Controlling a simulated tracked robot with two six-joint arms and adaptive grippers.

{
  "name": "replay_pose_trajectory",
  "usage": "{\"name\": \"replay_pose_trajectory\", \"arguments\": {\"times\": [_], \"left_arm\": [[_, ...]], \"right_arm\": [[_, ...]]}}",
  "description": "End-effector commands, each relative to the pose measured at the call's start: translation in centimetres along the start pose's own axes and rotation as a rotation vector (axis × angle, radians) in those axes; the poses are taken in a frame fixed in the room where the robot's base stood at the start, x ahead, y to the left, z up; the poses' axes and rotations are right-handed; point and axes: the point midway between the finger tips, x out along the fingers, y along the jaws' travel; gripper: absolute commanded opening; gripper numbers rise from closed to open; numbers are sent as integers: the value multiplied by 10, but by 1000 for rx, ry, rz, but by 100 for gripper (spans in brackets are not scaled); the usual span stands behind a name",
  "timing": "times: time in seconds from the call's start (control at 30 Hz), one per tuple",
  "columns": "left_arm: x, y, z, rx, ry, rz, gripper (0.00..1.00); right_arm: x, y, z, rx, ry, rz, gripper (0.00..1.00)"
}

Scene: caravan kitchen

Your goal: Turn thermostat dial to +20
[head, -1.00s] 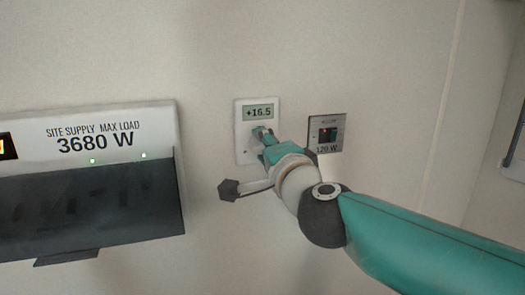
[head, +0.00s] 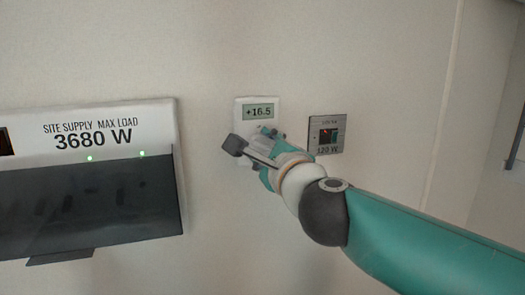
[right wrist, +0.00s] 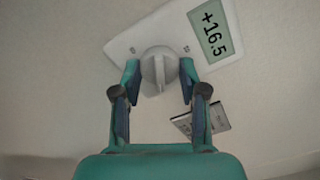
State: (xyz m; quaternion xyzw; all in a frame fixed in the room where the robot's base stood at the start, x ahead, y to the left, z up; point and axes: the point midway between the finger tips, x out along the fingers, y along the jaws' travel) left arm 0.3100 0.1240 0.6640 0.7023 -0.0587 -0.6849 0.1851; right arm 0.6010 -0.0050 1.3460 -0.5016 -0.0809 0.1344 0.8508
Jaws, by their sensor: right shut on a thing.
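The white thermostat (head: 242,106) is on the wall, and its display (head: 261,112) reads +16.5. In the right wrist view the thermostat (right wrist: 122,45) looks tilted, with its display (right wrist: 214,33) at the upper right. Its round, pale dial (right wrist: 153,74) has a raised grip bar and sits between the fingers. My right gripper (right wrist: 159,78) is shut on the dial, one finger on each side. In the head view the right gripper (head: 264,138) and wrist hide the dial and the lower thermostat. My left gripper is not in view.
A small grey switch panel (head: 342,122) marked 120 W is on the wall just right of the thermostat, close to my right wrist. A white and dark supply box (head: 90,200) labelled 3680 W projects at the left. The wall between them is bare.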

Motion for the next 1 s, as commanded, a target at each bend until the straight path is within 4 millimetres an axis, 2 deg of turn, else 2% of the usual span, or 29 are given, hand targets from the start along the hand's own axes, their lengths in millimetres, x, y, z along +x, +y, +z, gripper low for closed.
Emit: {"name": "replay_pose_trajectory", "arguments": {"times": [0.03, 0.47, 0.5, 0.63, 1.0], "left_arm": [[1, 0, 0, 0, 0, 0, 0], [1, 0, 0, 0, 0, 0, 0], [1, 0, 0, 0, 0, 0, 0], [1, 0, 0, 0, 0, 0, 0], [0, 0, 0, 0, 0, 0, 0]], "right_arm": [[2, 8, -4, 8, 7, 13, 7], [2, 7, -4, 19, 8, 12, 7], [2, 7, -4, 19, 8, 12, 44], [1, 6, -3, 19, 7, 10, 66], [-2, 3, -1, 18, 3, 5, 66]]}}
